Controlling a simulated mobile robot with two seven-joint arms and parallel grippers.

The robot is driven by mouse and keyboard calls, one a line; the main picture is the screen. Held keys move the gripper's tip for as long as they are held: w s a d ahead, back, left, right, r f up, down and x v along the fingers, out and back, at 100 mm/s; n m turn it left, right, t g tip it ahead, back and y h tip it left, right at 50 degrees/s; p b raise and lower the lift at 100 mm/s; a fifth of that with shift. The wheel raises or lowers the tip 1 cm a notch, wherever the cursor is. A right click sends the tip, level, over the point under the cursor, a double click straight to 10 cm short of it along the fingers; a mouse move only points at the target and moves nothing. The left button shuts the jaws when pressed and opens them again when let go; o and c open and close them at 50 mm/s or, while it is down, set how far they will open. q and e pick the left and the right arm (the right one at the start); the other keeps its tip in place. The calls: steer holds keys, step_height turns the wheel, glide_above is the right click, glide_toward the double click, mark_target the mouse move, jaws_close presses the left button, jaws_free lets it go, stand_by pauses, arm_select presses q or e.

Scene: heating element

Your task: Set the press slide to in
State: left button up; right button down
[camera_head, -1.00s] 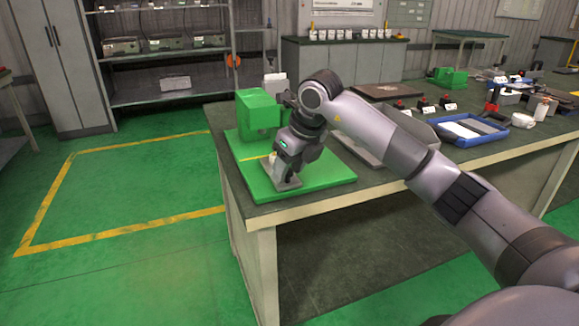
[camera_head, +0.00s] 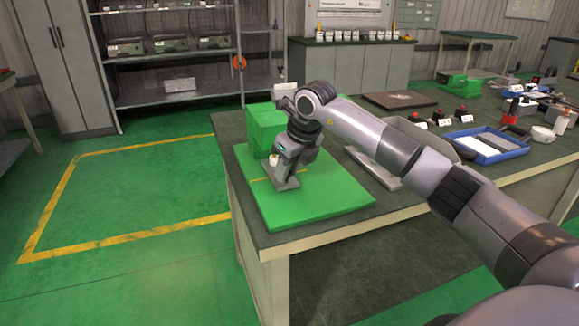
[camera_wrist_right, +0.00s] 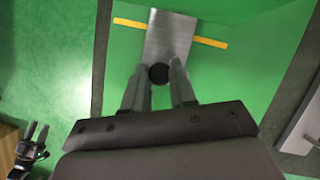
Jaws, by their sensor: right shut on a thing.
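The green press (camera_head: 266,130) stands at the back of a green base plate (camera_head: 325,200) on the near left table corner. Its grey metal slide (camera_head: 287,184) lies on the plate; its front end is slightly in front of the yellow line (camera_head: 262,180). A small pale cylinder (camera_head: 274,160) shows beside my gripper. My right gripper (camera_head: 284,168) is low over the slide. In the wrist view its fingers (camera_wrist_right: 158,78) are shut on the dark round knob (camera_wrist_right: 158,73) at the slide's end. My left gripper (camera_wrist_right: 35,140) shows small at the lower left, fingers apart, away from the press.
Red-topped buttons (camera_head: 438,116) and a blue tray (camera_head: 485,145) are farther right on the table (camera_head: 330,236). The floor left of the table is clear, with a yellow marked rectangle (camera_head: 95,243).

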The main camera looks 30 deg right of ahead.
steer(key=shift+w+r, duration=0.15)
steer(key=shift+w, duration=0.05)
steer(key=shift+d, duration=0.1)
steer(key=c, duration=0.9)
jaws_free()
steer(key=shift+c, duration=0.2)
steer(key=shift+w, duration=0.1)
steer(key=v, duration=0.7)
